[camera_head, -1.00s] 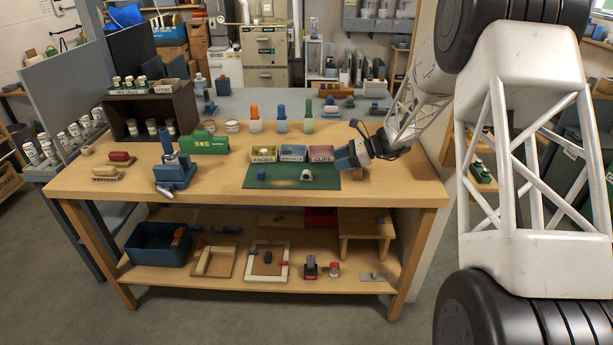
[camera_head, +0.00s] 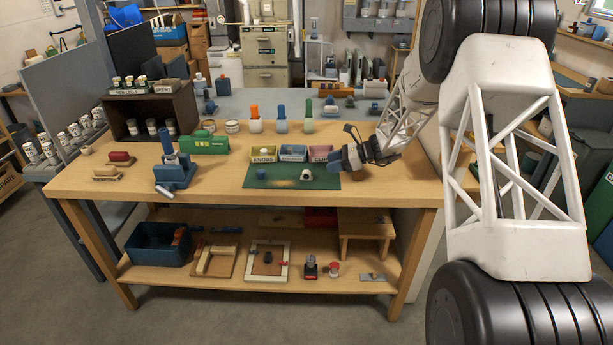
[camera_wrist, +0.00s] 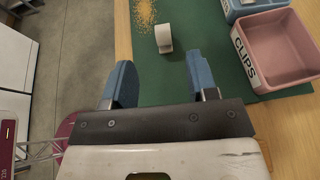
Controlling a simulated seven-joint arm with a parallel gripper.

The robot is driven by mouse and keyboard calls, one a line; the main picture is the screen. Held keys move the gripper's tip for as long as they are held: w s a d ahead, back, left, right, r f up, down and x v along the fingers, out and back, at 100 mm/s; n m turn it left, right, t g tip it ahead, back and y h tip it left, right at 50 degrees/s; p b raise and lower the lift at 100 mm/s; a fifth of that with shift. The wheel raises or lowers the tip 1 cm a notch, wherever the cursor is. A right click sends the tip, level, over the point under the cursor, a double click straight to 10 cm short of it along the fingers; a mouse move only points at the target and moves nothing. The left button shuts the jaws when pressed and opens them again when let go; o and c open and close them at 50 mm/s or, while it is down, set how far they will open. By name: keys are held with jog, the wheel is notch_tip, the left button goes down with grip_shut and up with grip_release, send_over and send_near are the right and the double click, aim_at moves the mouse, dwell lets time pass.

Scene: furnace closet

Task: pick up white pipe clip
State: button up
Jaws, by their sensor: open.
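The white pipe clip (camera_head: 306,174) sits on the green mat (camera_head: 274,183) at the front of the workbench. In the wrist view the clip (camera_wrist: 164,38) is a small white curved piece, upright on the mat. My gripper (camera_head: 340,160) is just right of the clip in the head view, above the mat's right edge. In the wrist view my gripper (camera_wrist: 160,78) has its two blue fingers wide apart with nothing between them. The clip lies beyond the fingertips, roughly in line with the gap.
A pink bin labelled CLIPS (camera_wrist: 278,48) stands to the right of the clip in the wrist view. Next to it are a blue bin (camera_head: 292,153) and a yellow-green bin (camera_head: 263,155). A small blue piece (camera_head: 262,174) and orange crumbs (camera_wrist: 146,14) are on the mat.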

aim_at(304, 171)
jog(key=shift+x, duration=2.2)
jog(key=shift+a, duration=0.15)
jog(key=shift+x, duration=2.45)
jog(key=shift+w+f, duration=0.1)
jog(key=shift+c, duration=0.3)
grip_shut()
